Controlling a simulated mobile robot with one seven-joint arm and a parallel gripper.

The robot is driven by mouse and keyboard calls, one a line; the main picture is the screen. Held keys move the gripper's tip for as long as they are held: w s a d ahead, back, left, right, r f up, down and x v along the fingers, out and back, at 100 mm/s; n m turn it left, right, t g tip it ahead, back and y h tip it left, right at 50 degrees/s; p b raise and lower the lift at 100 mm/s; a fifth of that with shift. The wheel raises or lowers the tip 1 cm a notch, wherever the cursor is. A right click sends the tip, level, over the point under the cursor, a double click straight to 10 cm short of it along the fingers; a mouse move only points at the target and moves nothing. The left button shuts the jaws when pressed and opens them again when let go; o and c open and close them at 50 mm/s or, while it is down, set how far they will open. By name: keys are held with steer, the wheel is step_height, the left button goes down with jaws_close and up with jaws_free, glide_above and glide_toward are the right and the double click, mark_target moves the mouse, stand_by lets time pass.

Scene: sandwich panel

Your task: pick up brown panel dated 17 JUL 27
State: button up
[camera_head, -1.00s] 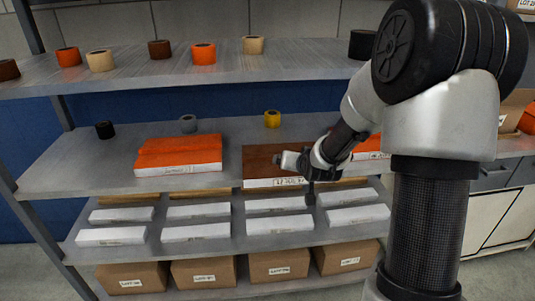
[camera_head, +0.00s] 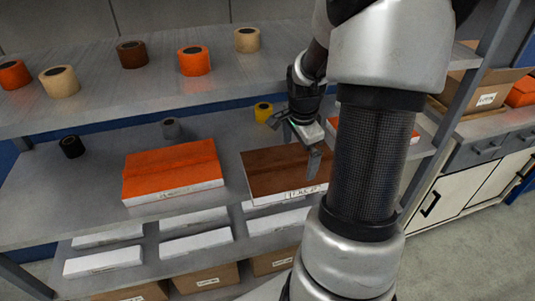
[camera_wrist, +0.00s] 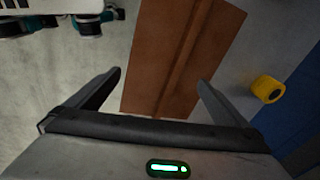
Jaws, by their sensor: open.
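The brown panel (camera_head: 265,172) lies on the middle shelf, with its pale front edge and a date label facing out. The label is too small to read fully in the current view. My gripper (camera_head: 296,148) is above the right part of the panel, with its fingers apart and nothing between them. In the wrist view the brown panel (camera_wrist: 180,50) lies beyond and between the open fingers of my gripper (camera_wrist: 160,78). I cannot tell the exact gap.
An orange panel (camera_head: 172,170) lies left of the brown one on the middle shelf (camera_head: 80,205). A yellow roll (camera_head: 263,112) stands behind the brown panel, with grey (camera_head: 170,128) and black (camera_head: 71,146) rolls farther left. The upper shelf (camera_head: 110,90) overhangs at the back.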

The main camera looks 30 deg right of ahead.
mark_target(299, 173)
steer(key=shift+s+m, duration=0.1)
steer(key=shift+m, duration=0.3)
steer(key=x, duration=0.7)
steer(key=shift+s+f, duration=0.15)
steer(key=shift+s, duration=0.2)
steer(key=c, duration=1.1)
steer(key=shift+c, duration=0.5)
steer(key=shift+r, duration=0.2)
